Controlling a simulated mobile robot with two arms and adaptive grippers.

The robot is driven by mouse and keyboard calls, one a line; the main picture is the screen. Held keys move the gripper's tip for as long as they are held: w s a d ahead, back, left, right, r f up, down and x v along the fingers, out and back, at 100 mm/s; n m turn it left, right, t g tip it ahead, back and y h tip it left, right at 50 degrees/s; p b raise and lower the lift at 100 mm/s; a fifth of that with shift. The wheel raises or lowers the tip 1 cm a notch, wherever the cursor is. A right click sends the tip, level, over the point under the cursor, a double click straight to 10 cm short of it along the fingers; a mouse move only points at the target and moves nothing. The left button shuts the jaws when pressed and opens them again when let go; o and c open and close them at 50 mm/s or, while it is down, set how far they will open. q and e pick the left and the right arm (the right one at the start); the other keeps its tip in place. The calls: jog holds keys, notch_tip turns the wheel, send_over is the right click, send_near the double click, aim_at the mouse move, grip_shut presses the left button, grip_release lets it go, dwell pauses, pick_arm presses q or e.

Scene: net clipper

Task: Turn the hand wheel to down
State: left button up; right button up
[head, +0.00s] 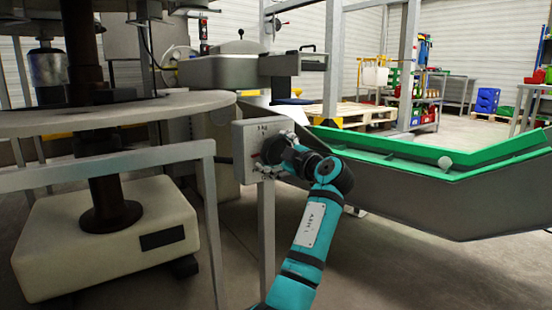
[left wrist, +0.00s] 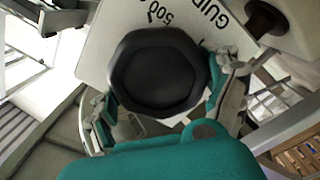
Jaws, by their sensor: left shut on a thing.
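The hand wheel is a black, faceted knob (left wrist: 158,72) in front of a pale panel (left wrist: 105,38) with dark lettering, upside down in the left wrist view. In the head view the panel is the front of a grey box (head: 246,142) on a post, and my arm hides much of the wheel. My left gripper (head: 268,166) is at the front of this box. In the left wrist view its fingers lie on either side of the knob, shut on it. My right gripper is in neither view.
A grey metal frame (head: 208,190) and a large round table (head: 125,113) stand left of the box. A green-lined trough (head: 440,165) runs to the right, close to my left arm. Open floor (head: 400,275) lies at the lower right.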

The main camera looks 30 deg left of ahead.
pick_arm(q)
jog(key=n, duration=0.1)
jog(key=n+b, duration=0.1)
jog(key=n, duration=0.2)
jog(key=shift+f+b, duration=0.25)
jog(key=shift+b, duration=0.1)
jog(key=shift+n+b, duration=0.45)
jog(key=shift+n, duration=1.25)
jog(key=o, duration=0.9)
jog(key=shift+o, duration=0.2)
jog(key=shift+d, duration=0.2)
jog(key=v, duration=1.1)
jog(key=shift+s+d, duration=0.2)
jog(key=shift+d, duration=0.05)
